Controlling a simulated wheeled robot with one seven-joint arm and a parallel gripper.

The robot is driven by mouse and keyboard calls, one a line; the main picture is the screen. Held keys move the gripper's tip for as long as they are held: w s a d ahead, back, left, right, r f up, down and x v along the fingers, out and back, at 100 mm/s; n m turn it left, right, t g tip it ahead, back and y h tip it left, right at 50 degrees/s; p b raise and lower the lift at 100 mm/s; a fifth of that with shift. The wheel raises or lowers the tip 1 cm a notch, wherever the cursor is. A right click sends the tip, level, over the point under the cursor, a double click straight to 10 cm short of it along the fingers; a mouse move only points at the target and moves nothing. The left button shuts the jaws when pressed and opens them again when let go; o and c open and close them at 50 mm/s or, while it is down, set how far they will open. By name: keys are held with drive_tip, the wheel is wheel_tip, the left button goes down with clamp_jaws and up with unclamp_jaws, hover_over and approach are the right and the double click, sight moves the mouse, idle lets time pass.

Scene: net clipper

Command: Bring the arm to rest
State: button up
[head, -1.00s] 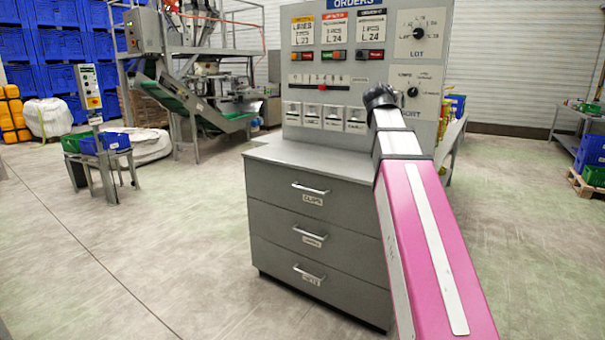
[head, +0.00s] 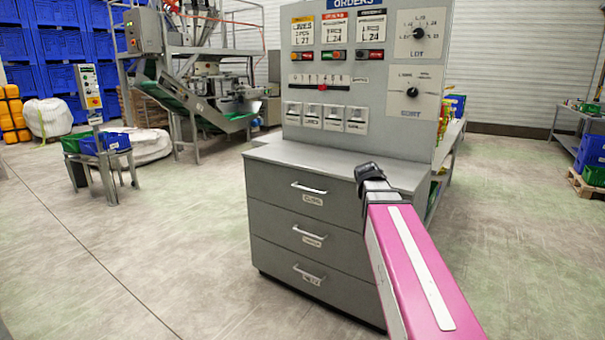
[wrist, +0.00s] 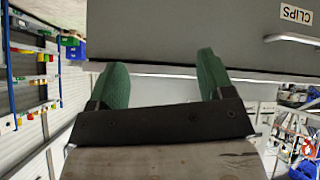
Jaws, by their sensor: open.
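My gripper (wrist: 160,88) shows in the wrist view with two green fingertips spread wide apart. Nothing is between them. In the head view my pink arm reaches up from the lower right, and its dark end is in front of the right side of the cabinet top. The fingers themselves cannot be made out there. In the wrist view the grey cabinet (wrist: 175,35) fills the top, with the CLIPS label (wrist: 295,14) at the right.
A grey drawer cabinet (head: 290,215) with a control panel (head: 345,80) stands close ahead. At the left are a small stand with bins (head: 100,143) and a conveyor machine (head: 195,105). Open floor (head: 170,240) lies left of the cabinet.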

drive_tip(key=s+a+f+n+g+y, duration=0.1)
drive_tip(key=s+a+f+g, duration=0.1)
drive_tip(key=s+f, duration=0.4)
drive_tip(key=s+a+f+g+y, duration=0.1)
drive_tip(key=s+a+f+g, duration=0.1)
drive_tip(key=s+f, duration=0.5)
drive_tip(key=s+a+f+n+g+y, duration=0.1)
drive_tip(key=s+f, duration=0.6)
drive_tip(key=f, duration=0.8)
drive_tip(key=a+g+y, duration=0.1)
drive_tip(key=a+g, duration=0.1)
drive_tip(key=g, duration=0.1)
drive_tip(key=shift+f+n, duration=0.3)
drive_tip(key=shift+f, duration=0.05)
